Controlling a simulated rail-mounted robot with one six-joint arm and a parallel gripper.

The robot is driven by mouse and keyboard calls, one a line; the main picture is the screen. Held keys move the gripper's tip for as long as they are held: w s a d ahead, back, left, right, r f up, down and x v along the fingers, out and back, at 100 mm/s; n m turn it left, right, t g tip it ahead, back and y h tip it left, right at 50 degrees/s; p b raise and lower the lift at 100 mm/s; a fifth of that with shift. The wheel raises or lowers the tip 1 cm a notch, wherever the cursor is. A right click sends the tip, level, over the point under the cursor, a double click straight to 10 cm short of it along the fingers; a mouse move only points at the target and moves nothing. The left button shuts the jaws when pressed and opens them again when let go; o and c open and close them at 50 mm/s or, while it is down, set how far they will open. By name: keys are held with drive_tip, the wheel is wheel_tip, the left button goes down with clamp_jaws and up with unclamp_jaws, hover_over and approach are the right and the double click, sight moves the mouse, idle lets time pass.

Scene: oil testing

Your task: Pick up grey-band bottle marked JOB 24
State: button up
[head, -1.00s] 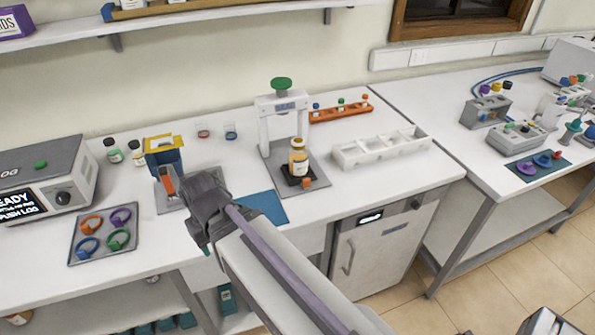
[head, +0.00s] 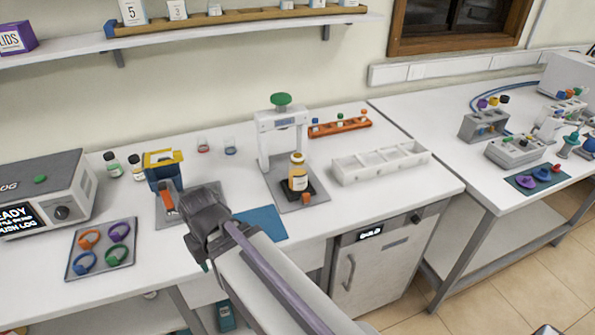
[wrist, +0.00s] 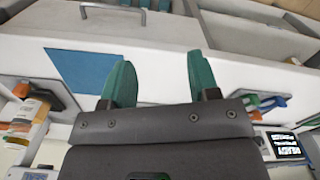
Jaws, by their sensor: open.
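An amber bottle (head: 298,173) with a pale label stands upright on the dark plate of the press stand (head: 278,120). In the wrist view a bottle with a white label (wrist: 24,122) shows at the left edge. Two small dark-capped bottles, one on the left (head: 113,164) and one on the right (head: 137,167), stand by the blue-and-yellow holder. No JOB 24 mark or grey band is readable on any of them. My gripper (wrist: 158,75) is open and empty, its teal fingers apart. It is over the bench front, left of the blue mat (head: 260,223).
A tray of coloured rings (head: 101,248) and the logger box (head: 48,190) are on the left. A white compartment rack (head: 380,163) and an orange rack (head: 340,128) stand right of the press. A cabinet (head: 380,265) is below the bench. A second table holds more equipment.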

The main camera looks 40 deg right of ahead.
drive_tip(key=shift+o, duration=0.3)
drive_tip(key=o, duration=0.8)
